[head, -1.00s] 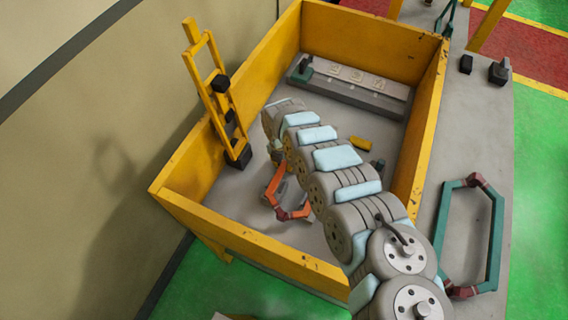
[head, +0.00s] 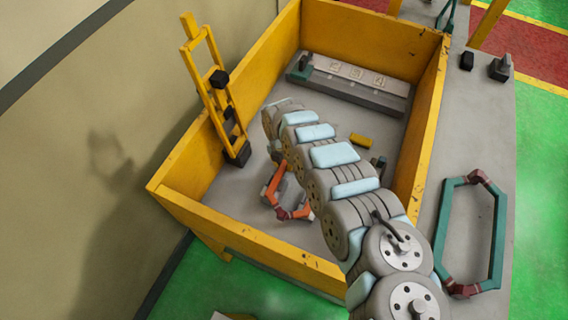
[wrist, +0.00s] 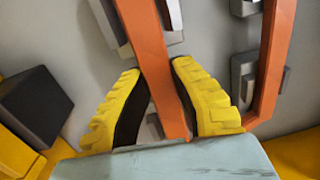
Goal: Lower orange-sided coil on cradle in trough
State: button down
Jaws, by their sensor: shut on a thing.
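The orange-sided coil (head: 273,186) is inside the yellow-walled trough (head: 250,246), in its near left part, with dark red ends showing. My arm covers part of it in the head view. In the wrist view my gripper (wrist: 157,72) has its yellow ribbed fingers shut on one orange side of the coil (wrist: 152,55). The coil's other orange side (wrist: 274,60) runs to the right of the fingers. Grey cradle blocks (wrist: 244,76) show beside and behind the coil sides. I cannot tell whether the coil touches them.
A yellow ladder-like rack (head: 209,85) with black blocks stands at the trough's left wall. A grey bar with numbered plates (head: 352,88) lies along the far end. A small yellow block (head: 361,140) lies on the floor. A teal-sided coil (head: 497,240) rests on the right-hand bench.

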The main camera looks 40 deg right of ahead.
jog(key=c, duration=0.5)
grip_release()
jog(key=shift+r, duration=0.1)
jog(key=shift+r+p, duration=3.85)
jog(key=shift+r, duration=0.6)
jog(key=shift+w, duration=0.1)
